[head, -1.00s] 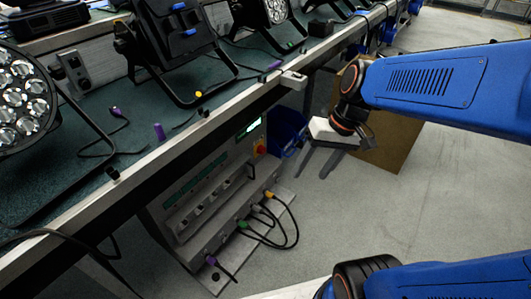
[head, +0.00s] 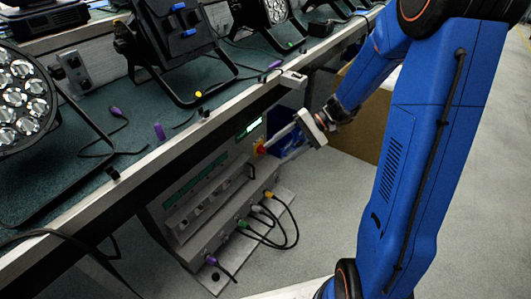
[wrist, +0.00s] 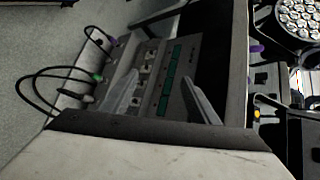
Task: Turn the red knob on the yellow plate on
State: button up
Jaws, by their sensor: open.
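The red knob (head: 261,150) on its small yellow plate (head: 257,143) sits at the upper right of the grey cabinet's front, below the bench edge. My gripper (head: 273,154) is open, with its pale fingers pointing left toward the knob. The upper fingertip looks very close to the knob and partly overlaps it; I cannot tell whether they touch. In the wrist view my open fingers (wrist: 158,82) spread over the cabinet front, with nothing held. I cannot make out the knob there. The knob's turned position is too small to read.
The grey cabinet (head: 190,205) has cables plugged in along its lower front (head: 268,222). The bench edge (head: 235,110) overhangs it, close to my gripper. A blue bin (head: 283,120) and a brown box (head: 365,130) stand behind. The floor at right is clear.

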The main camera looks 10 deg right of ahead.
jog(key=w+d+f+m+t+y, duration=0.2)
jog(key=w+f, duration=0.3)
jog(key=w, duration=0.2)
jog(key=m+t, duration=0.9)
jog(key=t, duration=0.2)
send_near(264, 151)
jog(key=x, duration=0.9)
jog(key=shift+r, duration=0.1)
jog(key=c, duration=1)
